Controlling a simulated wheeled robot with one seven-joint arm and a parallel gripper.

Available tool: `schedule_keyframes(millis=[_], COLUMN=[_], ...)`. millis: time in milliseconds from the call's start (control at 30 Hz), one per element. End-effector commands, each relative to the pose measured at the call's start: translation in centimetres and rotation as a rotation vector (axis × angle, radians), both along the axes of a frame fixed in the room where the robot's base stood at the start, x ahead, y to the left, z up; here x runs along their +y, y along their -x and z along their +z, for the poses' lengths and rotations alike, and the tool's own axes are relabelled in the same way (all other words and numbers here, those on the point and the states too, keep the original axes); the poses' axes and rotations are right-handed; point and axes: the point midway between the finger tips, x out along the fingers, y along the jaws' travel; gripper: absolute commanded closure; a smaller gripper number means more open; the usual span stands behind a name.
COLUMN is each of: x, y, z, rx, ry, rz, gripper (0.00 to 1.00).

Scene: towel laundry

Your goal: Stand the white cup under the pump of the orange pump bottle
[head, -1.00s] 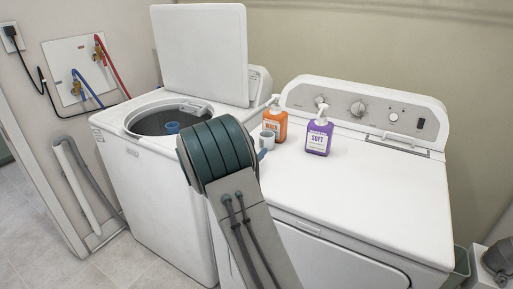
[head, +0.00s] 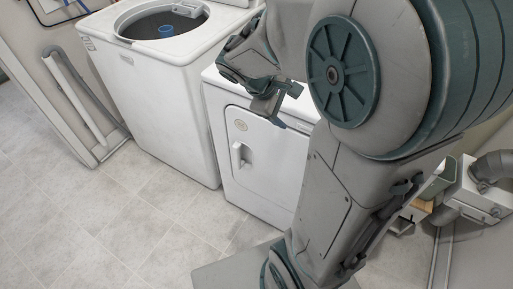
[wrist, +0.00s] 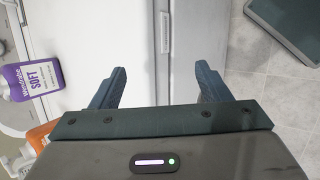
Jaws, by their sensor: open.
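My gripper (head: 284,108) is open and empty in front of the dryer's upper front edge in the head view. Its two fingers are spread apart in the wrist view (wrist: 161,72), with nothing between them. The orange pump bottle (wrist: 42,134) is partly cut off at the lower left of the wrist view, left of the gripper. The white cup is not visible in either current view; my arm covers most of the dryer top in the head view.
The white dryer (head: 262,165) is right of the open washer (head: 150,110), which has a blue part (head: 166,31) inside. Tiled floor (head: 120,230) in front is clear. A grey duct unit (head: 480,190) is at right.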

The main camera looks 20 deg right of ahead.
Motion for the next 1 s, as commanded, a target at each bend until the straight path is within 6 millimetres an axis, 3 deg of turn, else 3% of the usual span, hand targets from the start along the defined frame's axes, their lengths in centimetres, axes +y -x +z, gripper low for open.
schedule_keyframes(millis=[33, 200, 400, 567, 1000], x=[1.2, 6.0, 10.2, 11.7, 11.7], y=[1.9, 6.6, 9.5, 10.2, 10.2], z=[0.1, -0.1, 0.1, 0.2, 0.2], rx=[-0.050, -0.188, -0.282, -0.306, -0.306], ry=[-0.090, -0.383, -0.616, -0.685, -0.689], rz=[-0.072, -0.315, -0.506, -0.563, -0.567], gripper=[0.30, 0.30, 0.30, 0.30, 0.30])
